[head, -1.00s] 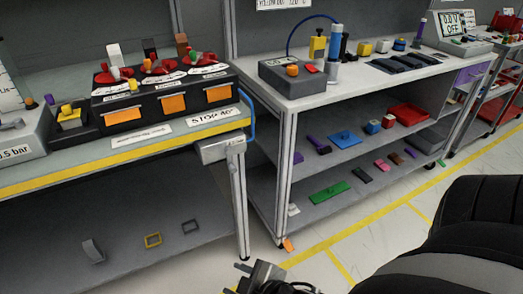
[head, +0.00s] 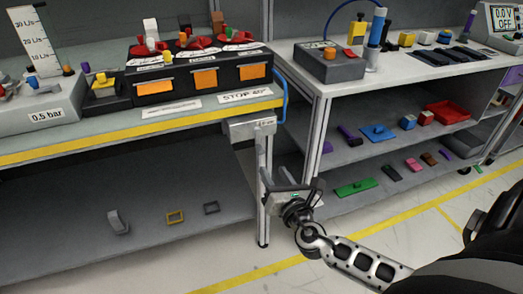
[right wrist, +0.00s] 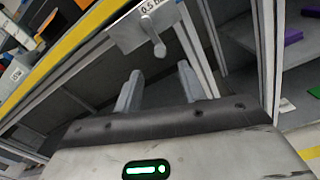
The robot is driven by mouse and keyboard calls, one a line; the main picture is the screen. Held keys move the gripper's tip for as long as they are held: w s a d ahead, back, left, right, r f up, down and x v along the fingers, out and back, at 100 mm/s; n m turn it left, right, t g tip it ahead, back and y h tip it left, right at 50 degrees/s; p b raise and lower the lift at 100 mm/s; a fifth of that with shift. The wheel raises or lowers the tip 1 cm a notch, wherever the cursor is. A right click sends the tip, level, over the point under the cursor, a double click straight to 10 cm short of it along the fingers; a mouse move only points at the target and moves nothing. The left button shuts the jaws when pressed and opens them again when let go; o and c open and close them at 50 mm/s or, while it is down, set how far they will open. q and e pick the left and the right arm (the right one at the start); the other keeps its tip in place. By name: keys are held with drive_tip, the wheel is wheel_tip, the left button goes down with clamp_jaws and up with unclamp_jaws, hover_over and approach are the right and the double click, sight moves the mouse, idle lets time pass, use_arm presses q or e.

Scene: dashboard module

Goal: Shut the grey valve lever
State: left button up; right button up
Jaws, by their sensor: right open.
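A light grey box (head: 250,128) hangs under the front right corner of the left bench. In the right wrist view its plate (right wrist: 128,32) carries a short grey lever (right wrist: 158,47), seen nearly end-on, so its angle is hard to tell. Another grey lever-like part (head: 48,88) lies on the 0.5 bar unit (head: 40,118) at the far left. My right gripper (head: 287,192) is below the hanging box, by the bench leg. Its two fingers show apart and empty in the right wrist view (right wrist: 159,85), with the lever beyond them, untouched. My left gripper is out of view.
The bench's yellow front edge (head: 130,141) and metal leg (head: 263,200) are close to my right gripper. A second bench with a loaded shelf (head: 345,175) stands to the right. A black module (head: 200,85) sits on the left bench. The floor in front is clear.

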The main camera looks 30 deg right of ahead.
sight(262, 152)
drive_tip(key=x, duration=1)
drive_tip(key=shift+a, duration=0.1)
clamp_jaws()
